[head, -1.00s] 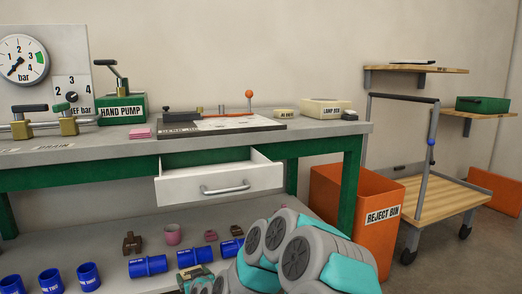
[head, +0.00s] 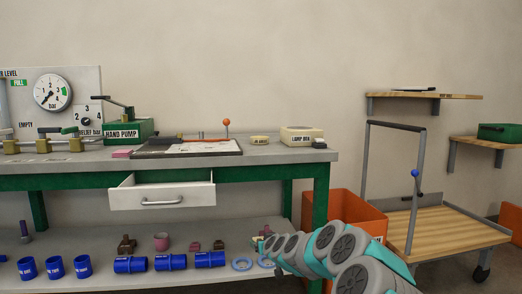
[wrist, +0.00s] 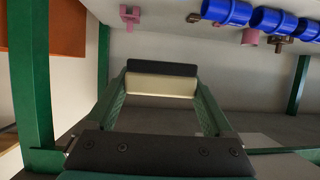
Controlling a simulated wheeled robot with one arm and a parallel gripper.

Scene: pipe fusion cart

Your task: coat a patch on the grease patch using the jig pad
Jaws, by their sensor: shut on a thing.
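In the wrist view, my gripper (wrist: 162,82) is shut on a block with a dark strip and a cream strip, which looks like the jig pad (wrist: 160,86). The green fingers run along both sides of it. The lower shelf and its fittings lie beyond it. In the head view my arm reaches in from the lower right towards the right end of the lower shelf; the fingers and pad cannot be made out there. I cannot pick out the grease patch for certain in either view.
The bench (head: 262,157) carries a dark board (head: 187,148), the hand pump (head: 125,130) and a lamp box (head: 301,136). A white drawer (head: 163,198) stands open. Blue couplers (head: 170,263) lie on the lower shelf (head: 100,238). An orange reject bin (head: 345,210) and a trolley (head: 450,225) stand right.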

